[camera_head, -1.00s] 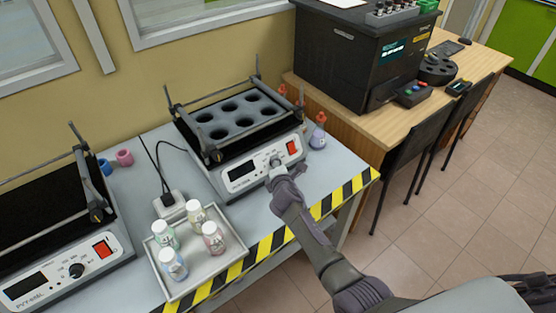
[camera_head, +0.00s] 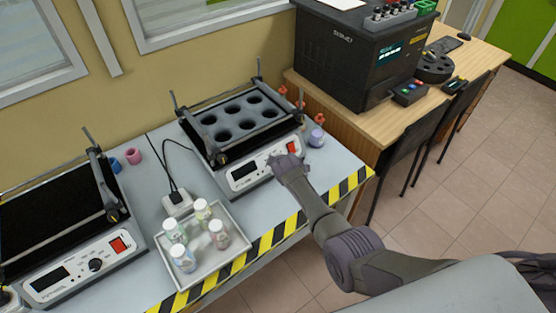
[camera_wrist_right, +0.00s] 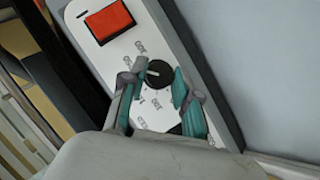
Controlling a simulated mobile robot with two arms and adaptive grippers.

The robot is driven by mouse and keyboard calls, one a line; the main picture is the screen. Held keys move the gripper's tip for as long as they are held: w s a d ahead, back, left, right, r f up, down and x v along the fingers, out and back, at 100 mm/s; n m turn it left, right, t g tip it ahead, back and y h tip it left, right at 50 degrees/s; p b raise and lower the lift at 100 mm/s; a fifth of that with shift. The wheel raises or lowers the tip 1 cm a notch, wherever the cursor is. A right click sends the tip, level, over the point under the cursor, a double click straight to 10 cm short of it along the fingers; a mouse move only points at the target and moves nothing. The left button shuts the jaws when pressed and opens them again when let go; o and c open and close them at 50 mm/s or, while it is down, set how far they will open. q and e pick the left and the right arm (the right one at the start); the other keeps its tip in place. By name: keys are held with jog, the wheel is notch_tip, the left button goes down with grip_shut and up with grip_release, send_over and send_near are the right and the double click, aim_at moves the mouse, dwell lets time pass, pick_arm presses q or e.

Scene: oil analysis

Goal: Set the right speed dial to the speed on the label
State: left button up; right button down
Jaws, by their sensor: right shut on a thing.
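The right shaker (camera_head: 215,172) stands on the grey bench with a holed black rack on top. Its front panel has a dark display (camera_head: 243,170) and a red switch (camera_head: 293,147). My right gripper (camera_head: 280,163) is at the panel between these and hides the dial in the head view. In the right wrist view, the black speed dial (camera_wrist_right: 158,74) with a pale pointer mark sits between the two teal-padded fingers, which are shut on it. My left gripper is not in view.
A grey tray (camera_head: 237,262) with several labelled bottles stands left of my right arm. A second shaker (camera_head: 75,265) with its own dial (camera_head: 95,265) is at the left. The striped bench edge is in front.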

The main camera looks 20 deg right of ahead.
jog(key=m+g+y, duration=0.1)
jog(key=m, duration=0.2)
jog(key=m+g+y, duration=0.1)
jog(key=m+y, duration=0.1)
jog(key=m, duration=0.1)
jog(key=shift+d, duration=0.2)
jog(key=shift+m, duration=0.3)
dwell(0.5)
jog(key=c, duration=0.9)
grip_release()
jog(key=shift+o, duration=0.2)
jog(key=shift+w, duration=0.1)
jog(key=shift+r, duration=0.15)
jog(key=v, duration=1.1)
jog(key=shift+d+r, duration=0.35)
